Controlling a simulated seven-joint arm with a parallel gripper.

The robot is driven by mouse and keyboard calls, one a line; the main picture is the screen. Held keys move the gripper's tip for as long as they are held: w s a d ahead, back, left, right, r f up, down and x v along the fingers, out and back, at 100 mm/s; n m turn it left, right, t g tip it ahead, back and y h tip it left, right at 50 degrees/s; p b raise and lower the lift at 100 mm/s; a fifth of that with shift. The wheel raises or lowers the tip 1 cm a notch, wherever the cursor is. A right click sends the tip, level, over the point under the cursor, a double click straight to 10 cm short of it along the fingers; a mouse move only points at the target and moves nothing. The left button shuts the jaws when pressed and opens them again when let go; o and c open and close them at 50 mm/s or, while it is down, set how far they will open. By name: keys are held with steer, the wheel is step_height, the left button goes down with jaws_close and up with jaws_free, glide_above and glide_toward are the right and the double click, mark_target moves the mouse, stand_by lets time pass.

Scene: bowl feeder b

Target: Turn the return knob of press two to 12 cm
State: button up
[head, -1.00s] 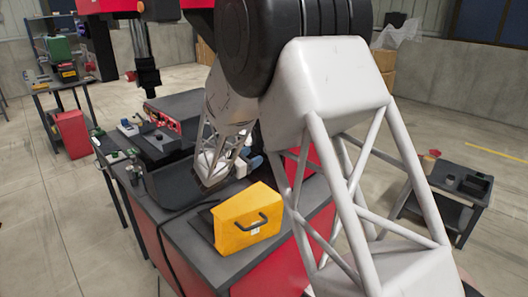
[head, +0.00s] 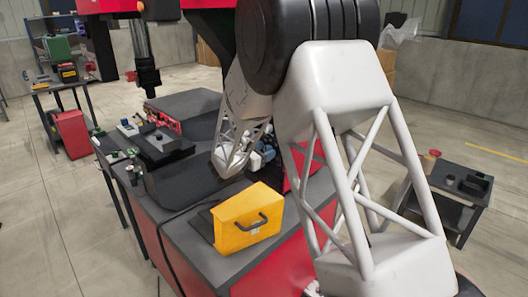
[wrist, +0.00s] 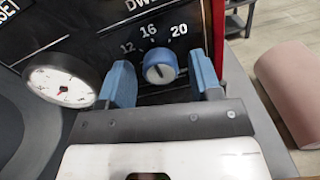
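In the wrist view, a blue round knob (wrist: 160,66) with a pale pointer mark sits on a dark panel (wrist: 95,45). The numbers 12, 16 and 20 are printed around its upper side, with cut-off lettering starting "DW" above. My gripper (wrist: 162,78) is open, with one blue finger left of the knob and one right of it, a gap showing on both sides. The exact pointer setting is hard to read. In the head view my arm hides most of the gripper and the panel's front.
A round white gauge (wrist: 62,86) is on the panel, left of the left finger. In the head view a yellow case (head: 248,218) sits on the bench (head: 190,248), and a small dark table (head: 452,190) stands at right.

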steer(key=c, duration=0.8)
steer(key=shift+n, duration=0.3)
steer(key=n, duration=0.3)
steer(key=shift+n, duration=2.7)
steer(key=o, duration=0.9)
